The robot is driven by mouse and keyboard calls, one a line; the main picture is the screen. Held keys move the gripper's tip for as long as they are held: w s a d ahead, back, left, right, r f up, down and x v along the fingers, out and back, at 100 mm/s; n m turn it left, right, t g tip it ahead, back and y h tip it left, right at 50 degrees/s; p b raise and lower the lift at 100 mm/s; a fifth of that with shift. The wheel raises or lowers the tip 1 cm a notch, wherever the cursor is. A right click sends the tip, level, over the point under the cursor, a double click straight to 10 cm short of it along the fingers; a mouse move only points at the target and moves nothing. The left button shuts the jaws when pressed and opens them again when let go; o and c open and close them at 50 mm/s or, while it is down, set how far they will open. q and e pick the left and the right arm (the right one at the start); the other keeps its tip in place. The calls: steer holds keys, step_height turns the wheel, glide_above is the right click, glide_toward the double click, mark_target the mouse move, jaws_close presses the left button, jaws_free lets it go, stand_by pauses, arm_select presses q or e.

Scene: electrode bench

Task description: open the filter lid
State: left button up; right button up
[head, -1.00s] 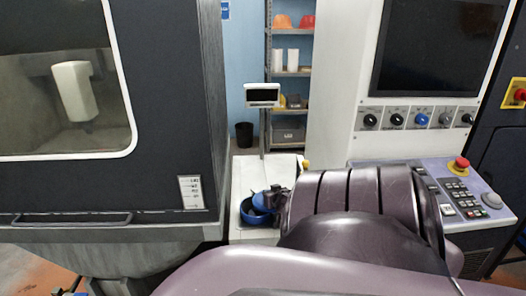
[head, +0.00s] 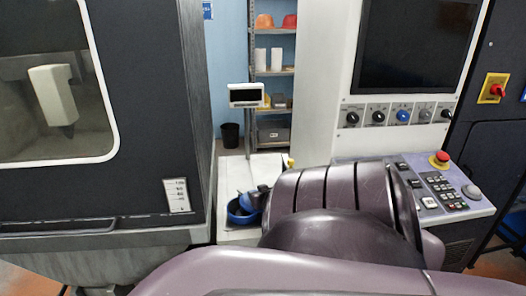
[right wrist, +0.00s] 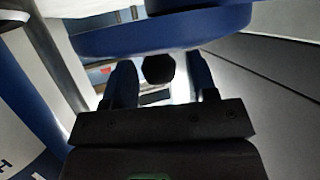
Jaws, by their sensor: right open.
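The blue round filter (head: 240,212) sits on the pale bench left of my right arm in the head view. It looks like a blue rim around a darker inside; my wrist hides its right side. In the right wrist view a blue rounded part, seemingly the lid (right wrist: 160,35), spans the top. A dark round knob (right wrist: 158,69) shows just below it. My right gripper (right wrist: 160,80) is open, its two fingers on either side of the knob with small gaps visible. In the head view its fingers are hidden. My left gripper is not in view.
A pale bench (head: 233,178) with a small display on a post (head: 246,96) stands behind the filter. A dark machine cabinet (head: 150,120) is close on the left. A control panel (head: 440,190) with a red button (head: 440,157) is at right.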

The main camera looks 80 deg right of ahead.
steer(key=p+v, duration=0.1)
steer(key=v, duration=0.9)
steer(key=shift+s, duration=0.2)
steer(key=shift+a, duration=0.1)
